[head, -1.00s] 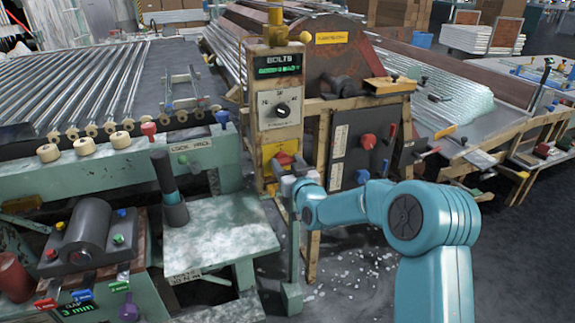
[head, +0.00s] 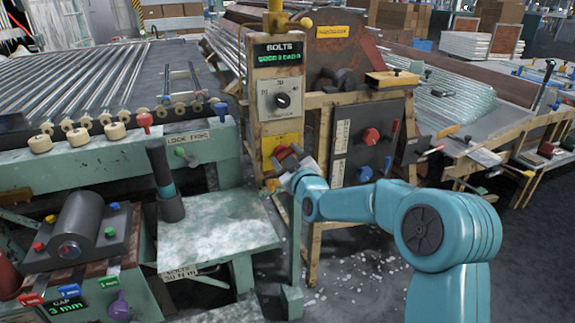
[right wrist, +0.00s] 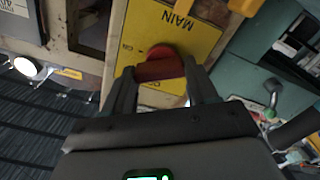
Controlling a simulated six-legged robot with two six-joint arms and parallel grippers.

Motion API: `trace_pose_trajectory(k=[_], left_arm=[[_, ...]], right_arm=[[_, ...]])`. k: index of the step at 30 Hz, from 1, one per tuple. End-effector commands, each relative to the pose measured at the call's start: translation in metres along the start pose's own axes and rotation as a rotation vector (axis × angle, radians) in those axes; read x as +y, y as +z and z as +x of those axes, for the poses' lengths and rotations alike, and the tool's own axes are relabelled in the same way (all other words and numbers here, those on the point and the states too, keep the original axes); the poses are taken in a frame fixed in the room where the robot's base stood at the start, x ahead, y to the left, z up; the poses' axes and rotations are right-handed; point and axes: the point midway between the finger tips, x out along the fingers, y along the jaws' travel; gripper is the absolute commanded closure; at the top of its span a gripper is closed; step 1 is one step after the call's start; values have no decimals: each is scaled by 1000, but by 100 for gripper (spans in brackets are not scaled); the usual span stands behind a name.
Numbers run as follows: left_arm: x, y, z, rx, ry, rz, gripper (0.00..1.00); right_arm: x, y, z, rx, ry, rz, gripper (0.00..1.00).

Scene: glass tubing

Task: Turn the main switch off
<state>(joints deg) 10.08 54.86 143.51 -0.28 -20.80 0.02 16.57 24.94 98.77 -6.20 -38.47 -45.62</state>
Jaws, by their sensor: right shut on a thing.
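The main switch is a red handle (head: 281,152) on a yellow plate (head: 268,147) low on the upright post's panel. In the right wrist view the red handle (right wrist: 158,64) sits between my finger ends, and the yellow plate (right wrist: 178,38) reads "MAIN", turned in the picture, with an "ON" mark beside the handle. My right gripper (head: 290,163) is shut on the handle, its fingers (right wrist: 160,80) on either side of it. In the head view the gripper partly covers the handle. My left gripper is not in view.
Above the plate are a dial (head: 282,100) and a "BOLTS" display (head: 278,54). A dark panel with a red knob (head: 370,136) stands to the right.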

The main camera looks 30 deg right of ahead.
Motion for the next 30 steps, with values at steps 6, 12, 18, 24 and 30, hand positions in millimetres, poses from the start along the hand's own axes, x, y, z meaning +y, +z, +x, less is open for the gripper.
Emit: trace_pose_trajectory(k=[6, 12, 18, 24, 30], left_arm=[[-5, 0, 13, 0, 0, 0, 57], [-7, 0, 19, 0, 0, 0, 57], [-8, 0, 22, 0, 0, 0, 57], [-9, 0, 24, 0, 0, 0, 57], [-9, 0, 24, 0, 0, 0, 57]], right_arm=[[-2, 1, 0, 1, 1, -203, 73], [-2, 0, 0, 1, 1, -392, 73], [-2, -1, 0, 0, 1, -582, 73], [-3, -1, 0, 0, 1, -754, 73], [-3, -2, 0, 0, 1, -893, 73]])
